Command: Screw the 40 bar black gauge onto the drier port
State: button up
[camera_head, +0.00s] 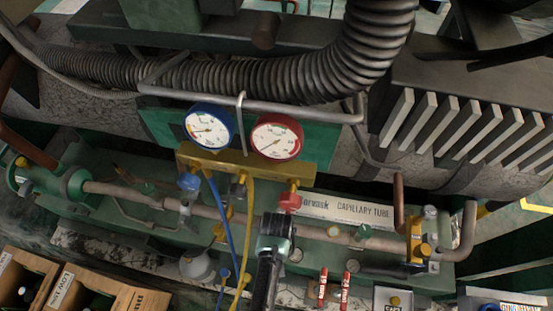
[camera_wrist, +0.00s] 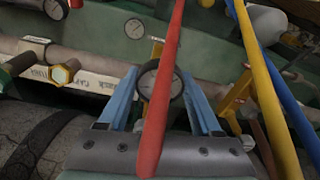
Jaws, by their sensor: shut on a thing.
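A round gauge with a dark rim and pale face (camera_wrist: 147,84) sits between the blue fingers of my gripper (camera_wrist: 159,78) in the wrist view. My gripper is shut on it, and a red hose crosses in front of part of its face. Its scale cannot be read. In the head view my gripper (camera_head: 276,225) is over the green bench, just below the manifold's red knob, and the held gauge is not clear there. A brass hex fitting (camera_wrist: 63,74) shows left of the gripper in the wrist view. I cannot tell which fitting is the drier port.
A brass manifold (camera_head: 246,163) with a blue gauge (camera_head: 209,126) and a red gauge (camera_head: 277,136) stands behind my gripper. Yellow and blue hoses hang at its left. A copper pipe (camera_head: 318,231) runs along the bench. Wooden boxes (camera_head: 72,293) stand at lower left.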

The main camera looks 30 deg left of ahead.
jog(key=shift+m, duration=1.7)
jog(key=shift+p, duration=0.3)
jog(key=shift+m+h, duration=0.3)
jog(key=shift+m, duration=1.6)
jog(key=shift+m, duration=0.9)
jog(key=o, duration=1.5)
jog(key=shift+o, duration=0.2)
